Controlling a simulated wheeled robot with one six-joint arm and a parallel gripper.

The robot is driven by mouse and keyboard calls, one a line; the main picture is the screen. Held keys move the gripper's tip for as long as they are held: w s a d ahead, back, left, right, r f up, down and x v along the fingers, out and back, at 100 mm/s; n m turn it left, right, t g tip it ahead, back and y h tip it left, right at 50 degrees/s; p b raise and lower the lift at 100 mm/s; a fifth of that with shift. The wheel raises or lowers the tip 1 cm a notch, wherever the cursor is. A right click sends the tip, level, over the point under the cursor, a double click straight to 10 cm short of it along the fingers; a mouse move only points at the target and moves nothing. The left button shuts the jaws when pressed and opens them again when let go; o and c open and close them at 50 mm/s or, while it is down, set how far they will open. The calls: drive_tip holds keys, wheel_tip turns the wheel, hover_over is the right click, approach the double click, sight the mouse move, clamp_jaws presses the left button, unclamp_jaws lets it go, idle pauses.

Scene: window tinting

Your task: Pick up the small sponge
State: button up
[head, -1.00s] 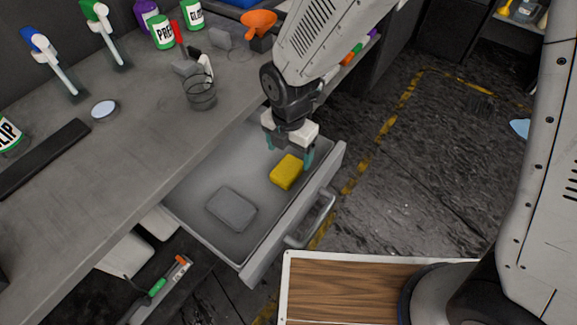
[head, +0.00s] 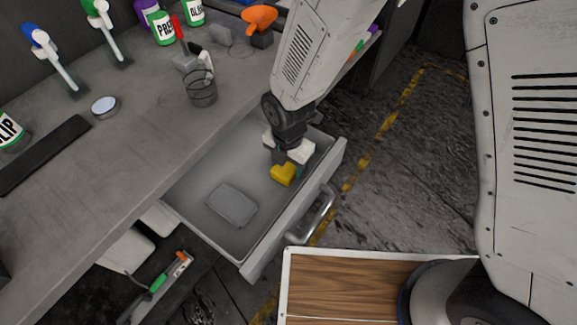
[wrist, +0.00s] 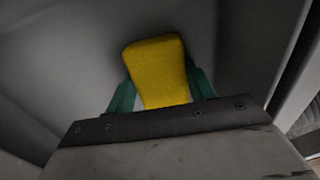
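The small yellow sponge (head: 283,174) is in the open drawer, towards its far end near the front panel. My gripper (wrist: 160,80) is down in the drawer, pointing at the sponge. In the wrist view the yellow sponge (wrist: 158,70) lies between the two teal fingers, one along each long side. The fingers are very close to its sides or touching them; I cannot tell whether they press on it. In the head view the gripper hides part of the sponge and most of the fingers. I cannot tell whether the sponge is off the drawer floor.
The drawer (head: 262,245) has raised walls and a front handle (head: 318,215). A grey flat block (head: 231,205) lies nearer in the drawer. The workbench (head: 130,150) above holds a mesh cup (head: 201,92), bottles and tools. A wood-topped surface (head: 340,290) is at the front.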

sight(289, 165)
drive_tip(key=shift+r, duration=0.1)
wheel_tip(289, 165, up, 10)
drive_tip(key=shift+f, duration=0.15)
idle(0.4)
drive_tip(key=shift+o, duration=0.2)
drive_tip(key=shift+s, duration=0.15)
